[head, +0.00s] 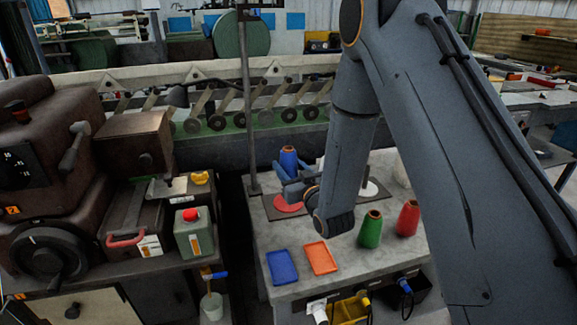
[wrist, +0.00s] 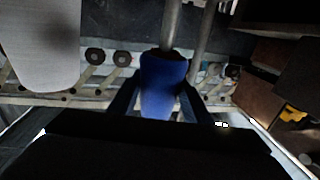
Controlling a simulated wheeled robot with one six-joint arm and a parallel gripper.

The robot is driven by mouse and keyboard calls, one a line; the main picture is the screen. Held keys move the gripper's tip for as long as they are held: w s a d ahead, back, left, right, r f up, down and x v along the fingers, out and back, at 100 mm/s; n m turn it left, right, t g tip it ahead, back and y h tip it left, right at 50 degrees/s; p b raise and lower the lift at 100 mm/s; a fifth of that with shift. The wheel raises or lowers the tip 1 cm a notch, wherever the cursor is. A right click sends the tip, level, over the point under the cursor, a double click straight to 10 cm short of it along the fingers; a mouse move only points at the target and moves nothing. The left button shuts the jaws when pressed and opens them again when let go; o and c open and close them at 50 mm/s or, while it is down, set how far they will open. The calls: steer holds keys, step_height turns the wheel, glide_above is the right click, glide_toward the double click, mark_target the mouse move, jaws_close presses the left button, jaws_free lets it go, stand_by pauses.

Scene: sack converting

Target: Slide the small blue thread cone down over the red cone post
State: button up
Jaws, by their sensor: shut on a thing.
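The small blue thread cone (head: 288,159) stands roughly upright in my gripper (head: 291,186), which is shut on it. In the wrist view the blue cone (wrist: 160,88) sits between the two dark fingers (wrist: 160,100). The red round base (head: 288,204) of the red cone post lies on the bench just below my gripper. The post's shaft is hidden behind my gripper and the cone in the head view. I cannot tell whether the cone is around the post or above it.
A green cone (head: 371,229) and a red cone (head: 408,218) stand on the bench (head: 350,278) at the right. A blue tray (head: 282,267) and an orange tray (head: 320,258) lie in front. A white round base (head: 369,189) is behind my arm. A tall pole (head: 246,110) rises at the left.

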mark_target(291, 155)
steer(key=shift+f+b, duration=1.85)
steer(key=shift+f, duration=0.8)
steer(key=shift+c, duration=0.2)
steer(key=o, duration=1.3)
steer(key=shift+r, duration=0.1)
step_height(291, 155, up, 10)
steer(key=shift+f+b, duration=0.1)
steer(key=shift+b, duration=0.5)
